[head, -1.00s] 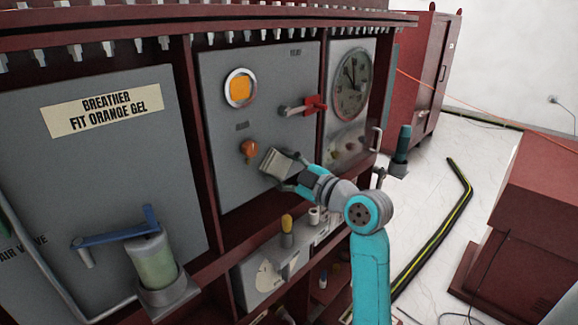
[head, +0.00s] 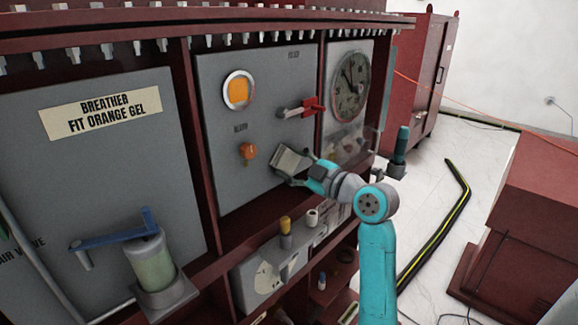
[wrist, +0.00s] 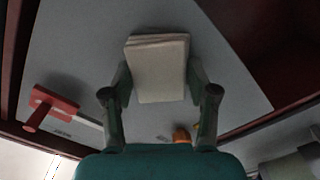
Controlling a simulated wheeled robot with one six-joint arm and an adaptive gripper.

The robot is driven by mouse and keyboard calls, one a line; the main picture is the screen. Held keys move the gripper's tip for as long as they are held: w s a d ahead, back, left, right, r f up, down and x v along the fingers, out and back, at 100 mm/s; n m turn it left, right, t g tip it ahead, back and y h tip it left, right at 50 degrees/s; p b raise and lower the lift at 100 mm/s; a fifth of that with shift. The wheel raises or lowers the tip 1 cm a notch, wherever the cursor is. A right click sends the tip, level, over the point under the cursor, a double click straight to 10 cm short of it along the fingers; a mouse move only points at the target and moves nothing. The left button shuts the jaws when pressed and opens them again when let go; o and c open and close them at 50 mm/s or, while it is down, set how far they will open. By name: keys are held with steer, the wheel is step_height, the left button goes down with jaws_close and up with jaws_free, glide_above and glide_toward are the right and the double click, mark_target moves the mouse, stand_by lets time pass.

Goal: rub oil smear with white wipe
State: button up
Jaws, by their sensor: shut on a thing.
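My gripper (head: 299,168) is shut on the white wipe (head: 288,160), a pale folded pad. It holds the wipe in front of the middle grey panel, right of the orange knob and below the red-handled lever. In the wrist view the wipe (wrist: 158,70) sits between the two fingers of my gripper (wrist: 158,88). I cannot tell whether the wipe touches the panel. The round gauge (head: 351,86) on the right panel has a murky, brownish face. Pale blotches show below it. I cannot tell for sure which mark is the oil smear.
The red-handled lever (head: 302,108) and orange knob (head: 248,151) stick out from the middle panel. A metal handle (head: 374,142) and a teal-handled tool (head: 400,152) are right of my gripper. A shelf with small items (head: 285,240) lies below.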

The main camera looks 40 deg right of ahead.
mark_target(271, 166)
steer(key=shift+w+d, duration=0.2)
steer(key=shift+d, duration=3.45)
steer(key=shift+a, duration=0.3)
steer(key=shift+c, duration=0.5)
steer(key=shift+s+a, duration=0.15)
steer(key=shift+a, duration=1.6)
steer(key=shift+s+a, duration=0.1)
steer(key=shift+a, duration=3.55)
steer(key=shift+s+d, duration=0.1)
steer(key=shift+s, duration=2.85)
steer(key=shift+s, duration=0.1)
